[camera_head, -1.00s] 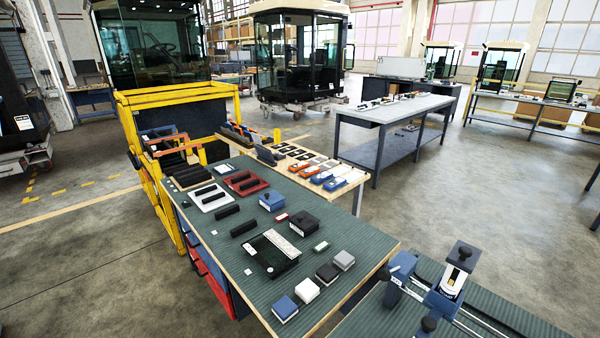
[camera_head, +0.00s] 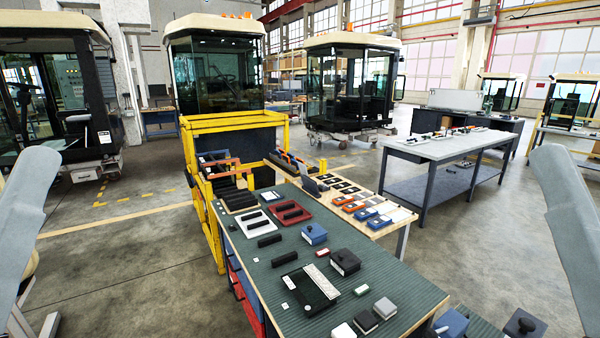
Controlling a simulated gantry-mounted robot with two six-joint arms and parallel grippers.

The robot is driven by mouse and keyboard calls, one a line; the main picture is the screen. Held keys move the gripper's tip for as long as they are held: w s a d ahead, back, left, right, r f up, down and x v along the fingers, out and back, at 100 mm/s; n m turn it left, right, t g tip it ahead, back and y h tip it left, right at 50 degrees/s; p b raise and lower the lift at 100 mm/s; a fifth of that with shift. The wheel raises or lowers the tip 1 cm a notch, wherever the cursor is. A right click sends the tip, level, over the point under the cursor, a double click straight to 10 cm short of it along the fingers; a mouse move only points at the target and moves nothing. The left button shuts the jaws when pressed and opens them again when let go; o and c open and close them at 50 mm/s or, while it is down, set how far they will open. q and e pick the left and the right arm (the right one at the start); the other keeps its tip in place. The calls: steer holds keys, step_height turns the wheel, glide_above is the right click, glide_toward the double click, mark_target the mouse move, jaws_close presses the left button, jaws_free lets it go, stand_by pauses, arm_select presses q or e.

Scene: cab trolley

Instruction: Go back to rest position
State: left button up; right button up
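My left arm shows as a pale grey link at the left edge of the head view, and my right arm as a similar link at the right edge. Both links rise at the sides, clear of the workbench. Neither gripper is in the picture, so their fingers and anything in them are hidden. The green-topped workbench (camera_head: 405,292) stands in front of me with parts laid out on it.
On the bench lie a dark panel (camera_head: 310,290), a blue box (camera_head: 314,234), a black box (camera_head: 345,262) and several small blocks. A yellow frame (camera_head: 205,215) stands behind its left side. A grey table (camera_head: 440,150) is at the right. Open floor lies between them.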

step_height(320, 180, up, 33)
steer(key=p, duration=2.9)
steer(key=shift+w+y+p, duration=0.15)
steer(key=shift+y+p, duration=0.15)
steer(key=shift+p, duration=0.1)
steer(key=shift+f, duration=0.2)
